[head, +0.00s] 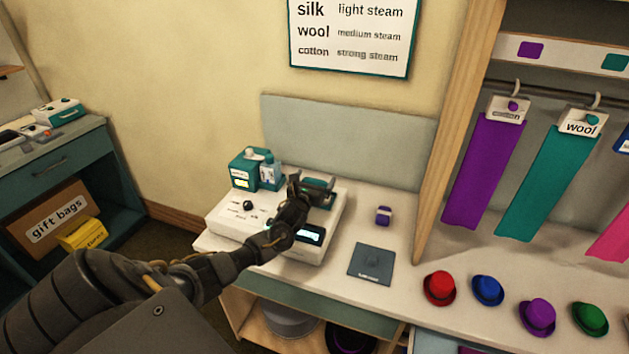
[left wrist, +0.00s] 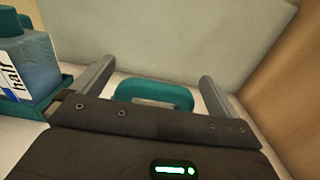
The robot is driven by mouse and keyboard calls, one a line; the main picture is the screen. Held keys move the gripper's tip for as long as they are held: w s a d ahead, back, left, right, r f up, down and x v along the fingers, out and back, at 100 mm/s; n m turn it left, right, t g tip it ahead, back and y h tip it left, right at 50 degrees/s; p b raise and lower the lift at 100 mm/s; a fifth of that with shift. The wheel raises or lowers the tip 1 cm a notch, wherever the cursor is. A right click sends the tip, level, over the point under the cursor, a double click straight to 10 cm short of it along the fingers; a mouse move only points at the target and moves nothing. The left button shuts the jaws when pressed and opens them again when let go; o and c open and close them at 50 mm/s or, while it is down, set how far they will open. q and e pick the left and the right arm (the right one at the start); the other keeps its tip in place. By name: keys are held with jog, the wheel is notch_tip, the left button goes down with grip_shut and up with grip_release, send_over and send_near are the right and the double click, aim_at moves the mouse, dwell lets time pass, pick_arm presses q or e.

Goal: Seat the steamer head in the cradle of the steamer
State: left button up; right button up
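The steamer (head: 228,222) is a white unit on the counter, with a teal water tank (head: 245,168) at its back left and a lit display. My left gripper (head: 313,186) is over its right part. A teal piece (head: 320,200) shows there, partly hidden by the gripper; I cannot tell whether it is the steamer head or the cradle. In the left wrist view, the two fingers of my left gripper (left wrist: 155,80) are wide apart. A teal loop (left wrist: 180,96) shows between them, with gaps on both sides. My right gripper is out of view.
A small purple-and-white bottle (head: 384,216) and a dark square mat (head: 371,265) lie right of the steamer. A grey-green panel (head: 345,140) stands behind. Several hats, such as a red one (head: 439,288), line the counter's right. Hanging fabrics (head: 484,170) are above them.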

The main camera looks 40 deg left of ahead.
pick_arm(q)
jog(key=shift+s+d+f, duration=0.1)
jog(key=shift+s+f, duration=0.05)
jog(key=shift+s, duration=0.25)
jog(key=b+v, duration=0.1)
jog(key=v, duration=0.9)
jog(key=shift+d, duration=0.1)
